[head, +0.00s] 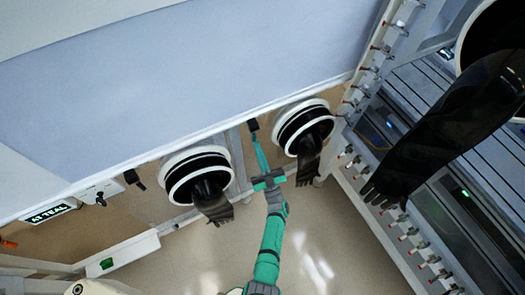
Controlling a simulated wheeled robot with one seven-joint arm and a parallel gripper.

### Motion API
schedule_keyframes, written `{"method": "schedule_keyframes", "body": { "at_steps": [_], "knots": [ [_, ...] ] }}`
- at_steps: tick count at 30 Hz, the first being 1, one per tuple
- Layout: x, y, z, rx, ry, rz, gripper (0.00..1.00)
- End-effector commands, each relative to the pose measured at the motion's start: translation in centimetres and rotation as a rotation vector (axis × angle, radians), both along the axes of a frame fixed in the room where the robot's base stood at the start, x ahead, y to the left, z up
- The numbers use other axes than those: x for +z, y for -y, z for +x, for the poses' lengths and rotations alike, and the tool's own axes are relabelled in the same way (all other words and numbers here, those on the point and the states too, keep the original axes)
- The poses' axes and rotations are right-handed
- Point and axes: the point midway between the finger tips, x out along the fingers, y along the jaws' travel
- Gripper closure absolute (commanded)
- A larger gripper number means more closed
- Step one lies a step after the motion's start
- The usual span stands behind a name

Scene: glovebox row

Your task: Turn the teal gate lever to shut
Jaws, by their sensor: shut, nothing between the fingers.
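The teal gate lever (260,152) is a thin bar between two round glove ports, low along the front edge of the glovebox. Its far end meets a dark block (252,126). Its near end lies against or just above my gripper (268,179) in the picture. My gripper is shut and empty, at the end of my green arm. Its fingertips are small and hard to make out. I cannot tell whether they touch the lever.
Glove ports with hanging black gloves flank the lever at left (197,174) and right (303,126). A long black glove (445,130) hangs at right, over a rack frame with several valves. The floor (320,245) ahead is clear.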

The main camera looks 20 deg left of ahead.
Motion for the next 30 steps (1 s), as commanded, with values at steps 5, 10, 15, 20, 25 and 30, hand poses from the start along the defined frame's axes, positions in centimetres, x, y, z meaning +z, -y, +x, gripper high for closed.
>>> {"method": "schedule_keyframes", "body": {
  "at_steps": [5, 10, 15, 20, 25, 30],
  "knots": [
    [-0.37, -1.1, 0.71, 0.009, -0.006, -0.009, 1.0],
    [-0.43, -1.26, 1.12, 0.006, -0.007, -0.011, 1.0],
    [-0.48, -1.44, 1.17, 0.008, -0.007, -0.011, 1.0],
    [-0.5, -1.48, 1.16, 0.008, -0.008, -0.011, 1.0],
    [-0.52, -1.52, 1.14, 0.008, -0.008, -0.012, 1.0],
    [-0.51, -1.03, 0.75, 0.006, -0.005, -0.01, 1.0]
  ]
}}
